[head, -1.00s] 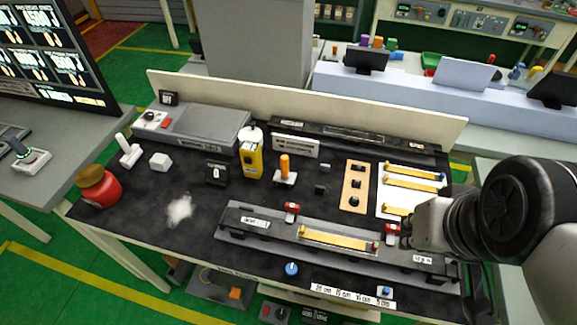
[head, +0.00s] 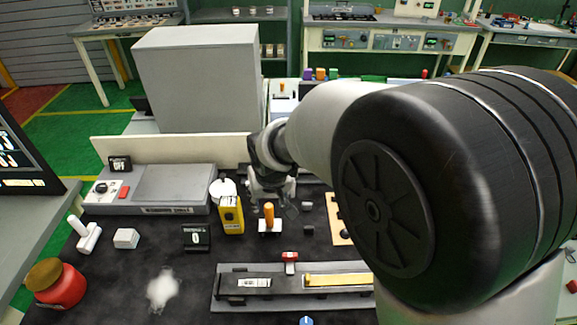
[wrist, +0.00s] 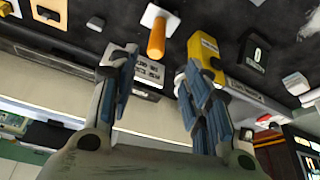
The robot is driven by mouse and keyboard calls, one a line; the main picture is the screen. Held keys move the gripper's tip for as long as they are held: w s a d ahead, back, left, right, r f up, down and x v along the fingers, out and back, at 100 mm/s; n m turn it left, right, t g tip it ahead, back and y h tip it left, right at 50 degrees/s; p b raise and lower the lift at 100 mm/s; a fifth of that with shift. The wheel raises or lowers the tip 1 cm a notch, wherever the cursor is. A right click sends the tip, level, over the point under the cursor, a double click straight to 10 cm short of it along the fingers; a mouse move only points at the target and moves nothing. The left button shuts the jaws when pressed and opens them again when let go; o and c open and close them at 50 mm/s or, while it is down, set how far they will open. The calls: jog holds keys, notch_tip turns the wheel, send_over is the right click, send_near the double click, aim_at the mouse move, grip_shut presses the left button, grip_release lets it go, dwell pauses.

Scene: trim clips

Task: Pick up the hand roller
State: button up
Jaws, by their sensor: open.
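The orange-handled tool (head: 268,217), which looks like the hand roller, stands upright on the dark bench, its handle on a white base. It also shows in the wrist view (wrist: 157,38), top centre. My gripper (head: 271,193) is open and empty, just behind and above the tool in the head view. In the wrist view, the gap between my gripper's fingers (wrist: 162,65) lies just below the orange handle, roughly in line with it. I see no contact with the handle. My arm hides the right part of the bench in the head view.
A yellow device (head: 231,216) stands close to the tool's left, near one finger in the wrist view. A grey labelled block (wrist: 147,72) lies behind the tool. A clip fixture (head: 240,298) lies in front. A low back panel (head: 170,150) edges the bench.

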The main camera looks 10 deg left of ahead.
aim_at(267, 207)
jog(key=b+x, duration=0.2)
jog(key=x, duration=0.7)
jog(key=shift+w+f, duration=0.1)
jog(key=shift+f, duration=0.25)
jog(key=x, duration=0.1)
jog(key=b+x, duration=0.1)
jog(key=x, duration=0.1)
jog(key=b+x, duration=0.1)
jog(key=x, duration=0.1)
jog(key=shift+w+d+f, duration=0.1)
jog(key=shift+d+f, duration=0.05)
jog(key=shift+d, duration=0.1)
grip_shut()
